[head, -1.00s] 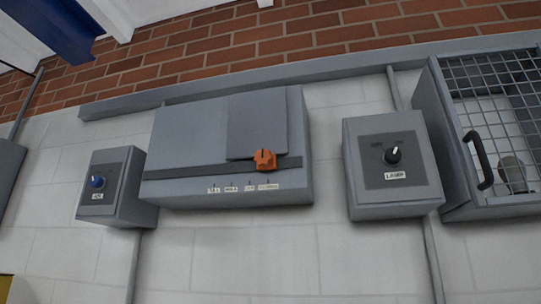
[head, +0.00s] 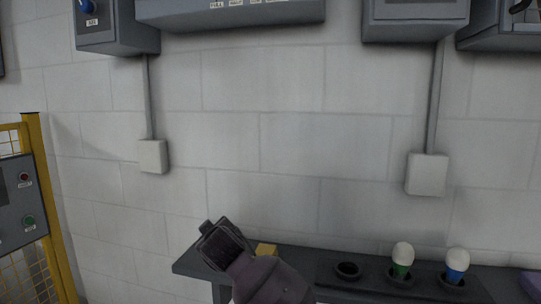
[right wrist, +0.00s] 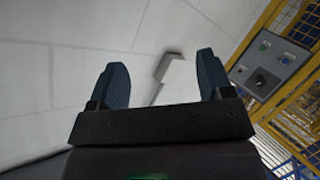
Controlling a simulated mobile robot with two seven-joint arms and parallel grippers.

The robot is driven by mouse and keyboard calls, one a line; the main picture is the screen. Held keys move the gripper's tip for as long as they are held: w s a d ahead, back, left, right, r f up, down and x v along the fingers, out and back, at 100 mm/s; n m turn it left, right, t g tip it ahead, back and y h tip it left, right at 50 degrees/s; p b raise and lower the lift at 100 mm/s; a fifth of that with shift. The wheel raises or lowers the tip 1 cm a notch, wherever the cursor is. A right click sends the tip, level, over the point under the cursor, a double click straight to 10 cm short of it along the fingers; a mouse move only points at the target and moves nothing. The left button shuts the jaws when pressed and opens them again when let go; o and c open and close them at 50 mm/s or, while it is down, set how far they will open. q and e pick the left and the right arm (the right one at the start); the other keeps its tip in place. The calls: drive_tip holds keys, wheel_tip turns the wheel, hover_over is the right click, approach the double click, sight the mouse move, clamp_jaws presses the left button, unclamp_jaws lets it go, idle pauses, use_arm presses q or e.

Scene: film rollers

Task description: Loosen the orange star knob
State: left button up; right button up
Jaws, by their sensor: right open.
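The orange star knob is in neither view now; its grey housing (head: 230,15) shows only its lower edge with small white labels at the top of the head view. My right gripper (head: 212,232) is low in the head view, in front of the wall and by the left end of the dark shelf, well below the housing. In the right wrist view its two dark fingers (right wrist: 163,78) are spread apart with nothing between them. My left gripper is not in view.
A control box with a blue knob (head: 87,6) hangs upper left. A yellow fence (head: 45,170) with a button panel (head: 18,205) stands left.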

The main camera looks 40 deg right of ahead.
wheel_tip(320, 180, up, 33)
drive_tip(key=m+h, duration=0.4)
drive_tip(key=h, duration=0.1)
drive_tip(key=s+d+r+m+g+h+p, duration=0.1)
drive_tip(key=s+r+m+h, duration=0.15)
drive_tip(key=s+r, duration=0.55)
drive_tip(key=s+r+m+h, duration=0.1)
drive_tip(key=s+r+m, duration=0.2)
drive_tip(key=r, duration=0.9)
drive_tip(key=s+d+r+m+g+h+p, duration=0.1)
drive_tip(key=s+r+m, duration=0.1)
drive_tip(key=s+r, duration=0.55)
drive_tip(key=w+r+p+x, duration=0.1)
drive_tip(key=r+p+x, duration=0.1)
drive_tip(key=p+x, duration=0.5)
drive_tip(key=shift+x, duration=2.1)
drive_tip(key=shift+w+a, duration=0.15)
